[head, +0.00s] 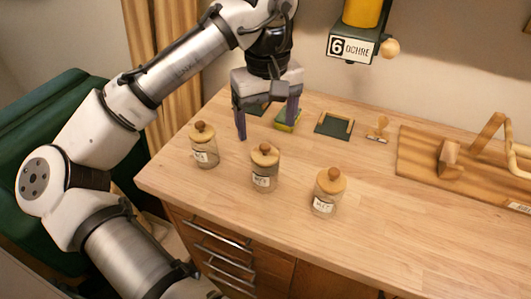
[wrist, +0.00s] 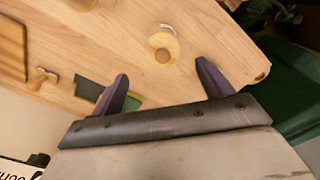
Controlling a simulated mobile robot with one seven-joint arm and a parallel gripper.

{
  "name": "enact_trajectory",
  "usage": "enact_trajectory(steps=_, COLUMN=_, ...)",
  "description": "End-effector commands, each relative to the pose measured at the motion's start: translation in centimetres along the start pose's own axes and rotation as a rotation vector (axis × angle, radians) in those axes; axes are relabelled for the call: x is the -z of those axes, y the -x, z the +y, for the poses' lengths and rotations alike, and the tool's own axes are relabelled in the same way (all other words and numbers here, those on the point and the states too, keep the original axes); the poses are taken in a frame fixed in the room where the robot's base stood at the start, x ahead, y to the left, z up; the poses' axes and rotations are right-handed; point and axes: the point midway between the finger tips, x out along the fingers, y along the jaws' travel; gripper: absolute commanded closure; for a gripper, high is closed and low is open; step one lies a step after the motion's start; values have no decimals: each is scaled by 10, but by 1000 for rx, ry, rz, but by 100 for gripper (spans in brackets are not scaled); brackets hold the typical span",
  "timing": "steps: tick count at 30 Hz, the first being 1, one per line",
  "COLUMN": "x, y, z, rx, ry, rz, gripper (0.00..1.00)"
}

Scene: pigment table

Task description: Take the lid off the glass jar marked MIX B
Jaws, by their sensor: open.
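Three glass jars with round wooden lids and knobs stand upright on the wooden table (head: 400,230): a left jar (head: 205,158), a middle jar (head: 264,180) and a right jar (head: 324,204). Each has a white label, too small to read surely, so I cannot tell which is MIX B. All three lids are on. My gripper (head: 267,125) is open and empty, behind the left and middle jars and touching neither. In the wrist view, one lidded jar (wrist: 163,47) shows beyond the gap between the fingertips (wrist: 161,70); part of another lid (wrist: 80,3) shows at the top edge.
Behind the jars are a green and yellow block (head: 288,119), a dark green tray with a wooden edge (head: 335,123) and a wooden stamp (head: 378,130). A striped board with a wooden stand (head: 447,160) is at right. An ochre dispenser (head: 352,48) hangs above. The front right table is clear.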

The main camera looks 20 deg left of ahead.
Motion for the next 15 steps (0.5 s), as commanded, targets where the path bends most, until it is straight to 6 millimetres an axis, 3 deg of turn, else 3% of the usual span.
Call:
enact_trajectory(steps=8, x=-1, y=-18, z=-2, rx=-3, ry=-1, rz=0, gripper=21)
enact_trajectory(steps=15, x=-3, y=-50, z=-6, rx=0, ry=0, rz=1, gripper=21)
